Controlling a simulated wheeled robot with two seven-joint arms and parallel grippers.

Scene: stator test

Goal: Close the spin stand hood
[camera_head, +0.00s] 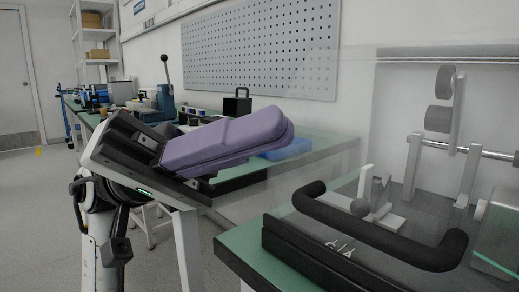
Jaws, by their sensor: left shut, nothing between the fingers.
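The spin stand is at the right, with a clear hood (340,150) that is hard to make out against the wall. A thick black bar handle (385,232) is on the hood's front, low and near a black rail (325,262) at the green bench edge. I cannot tell whether a gap is left under the hood. Through it show a metal shaft (460,150) and grey rollers (438,118). My left gripper (286,128) has long purple fingers, shut and empty, left of and above the handle, apart from it. My right gripper is not in view.
A green-topped bench (325,156) runs behind my left gripper, bearing a blue block (290,149), a black box (237,104) and a lever press (165,95). A grey pegboard (260,50) hangs on the wall. The floor at left is clear.

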